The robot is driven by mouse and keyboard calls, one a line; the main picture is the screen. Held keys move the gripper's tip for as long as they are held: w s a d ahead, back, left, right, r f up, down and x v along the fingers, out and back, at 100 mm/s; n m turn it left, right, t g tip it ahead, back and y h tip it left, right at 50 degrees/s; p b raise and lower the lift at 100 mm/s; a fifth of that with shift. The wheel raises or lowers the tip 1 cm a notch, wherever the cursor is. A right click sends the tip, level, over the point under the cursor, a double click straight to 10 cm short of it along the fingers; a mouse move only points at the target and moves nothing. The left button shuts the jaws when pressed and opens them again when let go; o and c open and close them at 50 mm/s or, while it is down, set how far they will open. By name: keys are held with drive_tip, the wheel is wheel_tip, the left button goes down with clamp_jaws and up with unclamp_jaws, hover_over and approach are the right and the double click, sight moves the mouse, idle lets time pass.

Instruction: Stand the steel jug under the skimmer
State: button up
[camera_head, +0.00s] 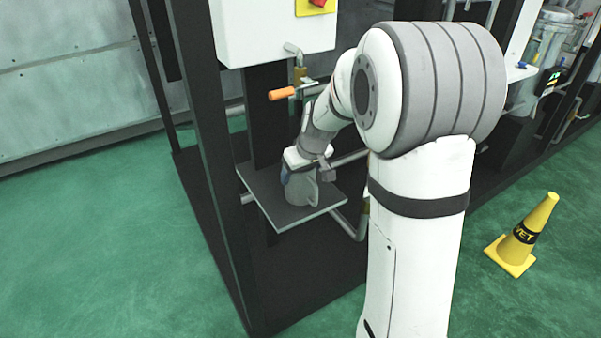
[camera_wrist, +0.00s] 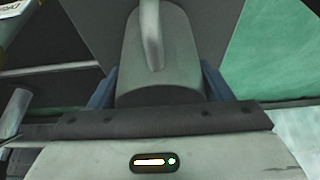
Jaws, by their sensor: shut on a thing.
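The grey steel jug (camera_head: 301,191) is upright at the small dark shelf (camera_head: 277,215) on the black frame. Its base looks to be on the shelf or just above it; I cannot tell which. My gripper (camera_head: 287,174) is shut on the jug from above and partly hides it. A brass fitting (camera_head: 299,74) with an orange-handled lever (camera_head: 282,93) is above the shelf. I cannot tell which part is the skimmer.
Black uprights (camera_head: 212,150) stand close left of the shelf. A white box (camera_head: 270,30) hangs above, and pipes run beside and below the shelf. A yellow cone (camera_head: 525,238) stands on the green floor at the right. The floor at the left is clear.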

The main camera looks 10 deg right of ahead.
drive_tip(key=shift+r, duration=0.1)
drive_tip(key=o, duration=1)
drive_tip(key=shift+o, duration=0.2)
